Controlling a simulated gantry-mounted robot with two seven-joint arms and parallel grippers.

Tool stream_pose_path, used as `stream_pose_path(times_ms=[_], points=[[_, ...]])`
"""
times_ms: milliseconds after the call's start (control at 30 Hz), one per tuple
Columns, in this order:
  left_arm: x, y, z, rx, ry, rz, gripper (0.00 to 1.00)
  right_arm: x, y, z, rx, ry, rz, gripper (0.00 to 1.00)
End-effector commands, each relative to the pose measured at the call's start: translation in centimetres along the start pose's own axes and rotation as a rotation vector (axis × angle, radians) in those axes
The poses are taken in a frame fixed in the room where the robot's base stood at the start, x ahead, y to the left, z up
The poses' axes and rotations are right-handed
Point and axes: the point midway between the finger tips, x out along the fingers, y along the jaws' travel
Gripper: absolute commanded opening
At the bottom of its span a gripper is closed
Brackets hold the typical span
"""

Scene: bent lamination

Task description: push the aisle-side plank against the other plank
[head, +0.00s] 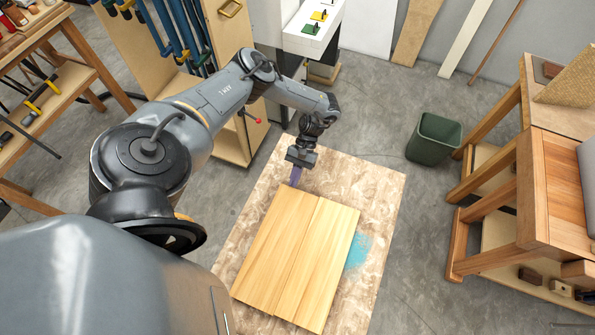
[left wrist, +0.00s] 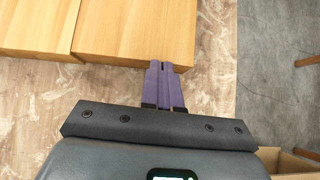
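Two pale wooden planks lie flat side by side on the stained board, a left plank (head: 272,235) and a right plank (head: 325,262), with a thin dark seam between them. In the left wrist view the left plank (left wrist: 135,30) is the one on the right, and the other plank (left wrist: 38,25) is on the left. My left gripper (head: 294,182) points down at the far end of the left plank, near its outer corner. Its purple fingers (left wrist: 165,68) are together with nothing between them. Their tips overlap the plank's end edge; I cannot tell whether they touch it. My right gripper is out of view.
The stained board (head: 385,190) has bare room around the planks and a blue patch (head: 358,250) at right. A green bin (head: 433,138) stands on the floor beyond. A wooden workbench (head: 550,190) is at the right, a tool cart (head: 235,120) at the back left.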

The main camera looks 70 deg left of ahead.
Motion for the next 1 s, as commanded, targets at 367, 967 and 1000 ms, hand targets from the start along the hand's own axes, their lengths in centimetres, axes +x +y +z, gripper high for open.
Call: stream_pose_path(times_ms=[367, 967, 1000], points=[[-2.3, -0.2, -3.3, -0.006, 0.003, 0.004, 0.00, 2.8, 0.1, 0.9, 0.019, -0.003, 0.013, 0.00], [-10.2, 0.1, -2.9, 0.001, 0.003, -0.002, 0.00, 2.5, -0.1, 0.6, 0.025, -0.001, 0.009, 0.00], [-10.5, 0.1, -2.8, 0.000, 0.004, -0.001, 0.00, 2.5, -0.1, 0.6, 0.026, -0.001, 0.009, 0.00]])
